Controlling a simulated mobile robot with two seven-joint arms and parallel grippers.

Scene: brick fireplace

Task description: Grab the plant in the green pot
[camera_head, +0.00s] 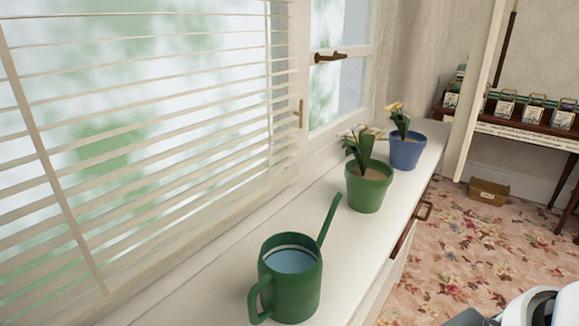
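The plant in the green pot (367,187) stands upright on a white sill-like counter below the window. It has green leaves and pale flowers (361,143). A second plant, in a blue pot (406,151) with yellowish flowers, stands just behind it to the right. Neither of my grippers shows in the head view. Only a white and dark part of my own body shows at the lower right corner.
A green watering can (291,283) with water stands in front on the counter (213,268), its spout toward the green pot. Window blinds (150,130) run along the left. A cardboard box (488,192) lies on the floral carpet (455,250).

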